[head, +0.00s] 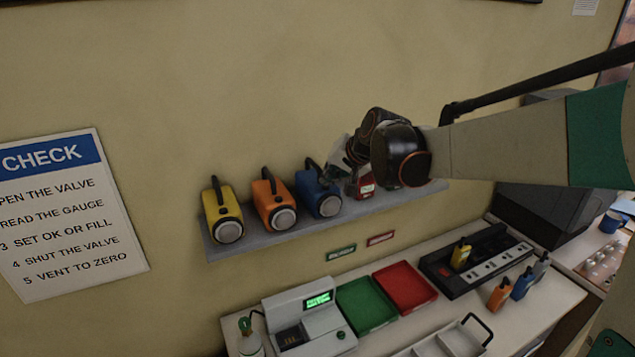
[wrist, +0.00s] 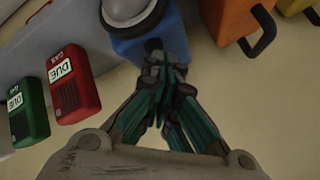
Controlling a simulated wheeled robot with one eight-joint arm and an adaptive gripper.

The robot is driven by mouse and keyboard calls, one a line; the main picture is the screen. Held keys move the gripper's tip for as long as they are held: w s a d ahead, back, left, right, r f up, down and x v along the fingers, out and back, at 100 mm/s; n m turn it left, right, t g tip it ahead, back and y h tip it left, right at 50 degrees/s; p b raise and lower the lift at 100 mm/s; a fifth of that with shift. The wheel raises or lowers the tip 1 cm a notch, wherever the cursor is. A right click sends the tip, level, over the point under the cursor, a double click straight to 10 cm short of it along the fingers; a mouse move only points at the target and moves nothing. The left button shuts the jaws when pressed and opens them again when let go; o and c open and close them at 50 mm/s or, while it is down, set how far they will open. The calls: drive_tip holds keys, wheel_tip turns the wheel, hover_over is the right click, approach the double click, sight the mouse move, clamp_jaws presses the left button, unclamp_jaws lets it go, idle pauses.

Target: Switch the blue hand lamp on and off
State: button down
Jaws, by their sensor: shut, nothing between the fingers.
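The blue hand lamp (head: 318,196) stands on the wall shelf, right of the orange lamp, its round grey lens facing out. I see no clear glow in the lens. In the wrist view the blue lamp (wrist: 170,42) is at the top centre, with its lens beside it. My gripper (wrist: 160,68) is shut and empty, its fingertips at a dark part of the lamp's body. I cannot tell whether they touch it; the fingertips hide part of that spot. In the head view my gripper (head: 340,165) is just right of the blue lamp, partly hidden by my wrist.
An orange lamp (head: 271,200) and a yellow lamp (head: 220,212) stand left on the shelf (head: 290,236). A red gas meter (wrist: 77,85) and a green one (wrist: 29,113) stand on the other side. Below, the counter holds green (head: 365,306) and red (head: 405,288) trays.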

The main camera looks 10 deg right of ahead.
sight(329, 186)
drive_tip(key=shift+r, duration=0.6)
drive_tip(key=shift+p, duration=0.3)
drive_tip(key=shift+r+p, duration=1.6)
drive_tip(key=shift+r, duration=0.9)
